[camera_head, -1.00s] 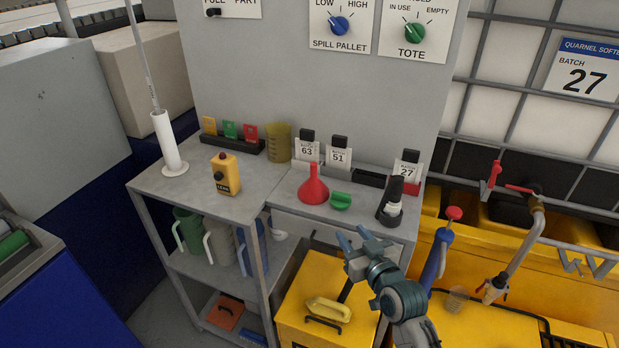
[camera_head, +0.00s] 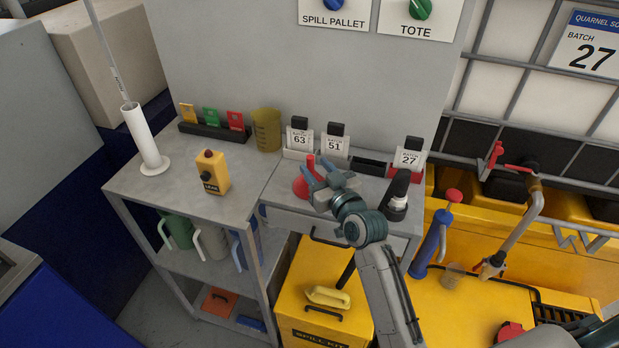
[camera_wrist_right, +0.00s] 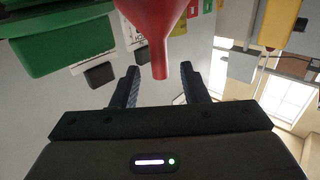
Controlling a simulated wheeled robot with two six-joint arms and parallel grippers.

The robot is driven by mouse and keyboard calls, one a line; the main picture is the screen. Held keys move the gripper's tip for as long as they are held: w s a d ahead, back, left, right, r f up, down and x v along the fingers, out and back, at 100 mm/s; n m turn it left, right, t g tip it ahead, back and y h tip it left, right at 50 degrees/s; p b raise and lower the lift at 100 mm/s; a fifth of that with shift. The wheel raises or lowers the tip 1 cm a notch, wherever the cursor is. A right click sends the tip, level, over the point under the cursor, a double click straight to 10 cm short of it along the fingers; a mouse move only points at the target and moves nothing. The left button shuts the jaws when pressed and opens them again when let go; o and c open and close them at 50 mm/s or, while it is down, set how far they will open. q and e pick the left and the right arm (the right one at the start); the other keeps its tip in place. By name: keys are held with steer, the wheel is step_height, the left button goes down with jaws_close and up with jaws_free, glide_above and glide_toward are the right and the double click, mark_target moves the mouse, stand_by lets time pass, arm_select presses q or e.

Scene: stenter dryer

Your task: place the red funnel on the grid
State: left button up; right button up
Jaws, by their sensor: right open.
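The red funnel (camera_head: 301,187) stands spout up on the grey bench top, partly hidden by my right gripper (camera_head: 318,175). In the right wrist view the funnel's spout (camera_wrist_right: 159,50) hangs between the two parted fingers, with gaps on both sides. The right gripper is open, and I cannot see it touching the funnel. A dark slotted grid (camera_head: 572,313) shows at the lower right on the yellow spill pallet. My left gripper is not in view.
A green object (camera_wrist_right: 55,40) is beside the funnel in the wrist view. A black holder (camera_head: 397,195) stands right of my gripper. Batch cards (camera_head: 299,139) and a yellow beaker (camera_head: 266,130) line the back. A blue-handled tool (camera_head: 432,240) and taps stand towards the pallet.

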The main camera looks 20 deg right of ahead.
mark_target(312, 162)
steer(key=w, duration=0.1)
steer(key=w+p, duration=0.1)
steer(key=w, duration=0.1)
steer(key=shift+a+r, duration=0.15)
steer(key=shift+a, duration=0.15)
steer(key=shift+w+f, duration=0.2)
steer(key=shift+w, duration=0.15)
jaws_close()
steer(key=shift+r, duration=0.1)
